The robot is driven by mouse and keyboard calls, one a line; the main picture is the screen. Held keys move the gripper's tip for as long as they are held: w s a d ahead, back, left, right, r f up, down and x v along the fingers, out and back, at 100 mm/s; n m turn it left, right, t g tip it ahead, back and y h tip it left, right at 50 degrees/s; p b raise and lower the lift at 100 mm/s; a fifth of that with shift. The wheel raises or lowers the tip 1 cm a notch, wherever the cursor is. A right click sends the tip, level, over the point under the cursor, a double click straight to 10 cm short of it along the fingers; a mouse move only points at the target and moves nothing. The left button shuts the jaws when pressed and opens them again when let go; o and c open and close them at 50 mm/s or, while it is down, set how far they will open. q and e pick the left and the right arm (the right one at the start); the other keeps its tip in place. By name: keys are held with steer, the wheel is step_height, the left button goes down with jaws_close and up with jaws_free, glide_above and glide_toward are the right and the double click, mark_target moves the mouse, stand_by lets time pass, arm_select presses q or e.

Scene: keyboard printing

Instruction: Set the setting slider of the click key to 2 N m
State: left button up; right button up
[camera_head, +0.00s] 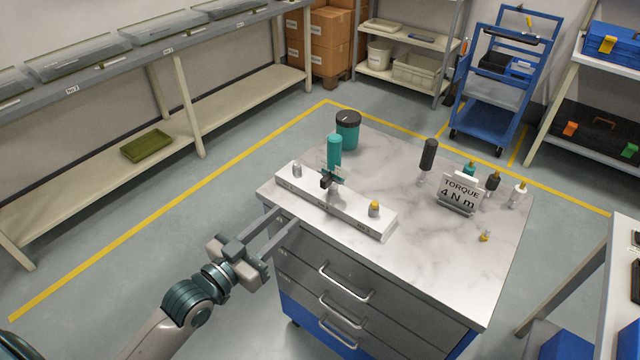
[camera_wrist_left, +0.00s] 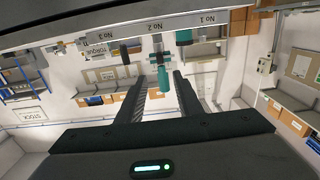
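A teal-handled tool (camera_head: 334,150), which looks like the click key, stands upright at the middle station of a pale fixture bar (camera_head: 349,216) on the bench. A dark block and a thin plate sit low on it; the slider and its scale are too small to read. In the left wrist view, which is upside down, the teal handle (camera_wrist_left: 163,77) shows beyond the fingers below the label No.2. My left gripper (camera_head: 290,220) is open and empty at the bench's front left edge, short of the bar. My right gripper is not in view. A sign (camera_head: 460,193) reads TORQUE 4 N m.
A silver post (camera_head: 297,170) and a yellow-topped fitting (camera_head: 374,208) stand on the bar's ends. A teal and black jar (camera_head: 347,129) stands behind. A black-handled tool (camera_head: 428,157) and several smaller tools stand at the right. The bench's front right is mostly clear.

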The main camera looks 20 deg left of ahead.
mark_target(321, 184)
arm_select(q)
steer(key=p+x, duration=0.3)
steer(key=x, duration=1.1)
steer(key=shift+w, duration=0.1)
steer(key=shift+c, duration=0.6)
jaws_close()
